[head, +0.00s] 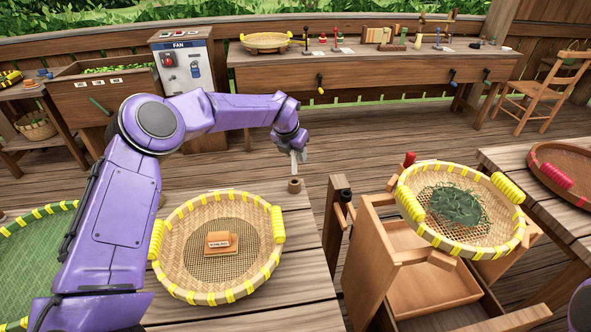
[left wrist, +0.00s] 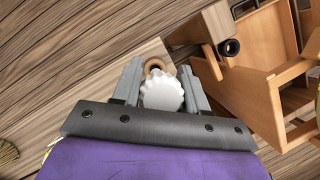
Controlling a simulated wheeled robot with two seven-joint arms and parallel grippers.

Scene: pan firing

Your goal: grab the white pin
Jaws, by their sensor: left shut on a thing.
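The white pin (left wrist: 162,92) shows in the left wrist view as a white, scalloped round head between the two grey fingers of my left gripper (left wrist: 160,80). My left gripper is shut on it. A brown ring-shaped socket (left wrist: 154,64) shows just beyond the pin. In the head view my left gripper (head: 296,160) is above the small brown socket (head: 294,186) at the far right corner of the table. The pin is too small there to tell clearly, and I cannot tell whether its lower end is in the socket. My right gripper is not in view.
A woven basket with yellow grips (head: 172,268) holds an orange labelled block (head: 220,243) on the near table. A wooden stand (head: 368,262) to the right carries a basket of leaves (head: 455,205). A fan unit (head: 185,75) and long workbench (head: 380,62) stand behind.

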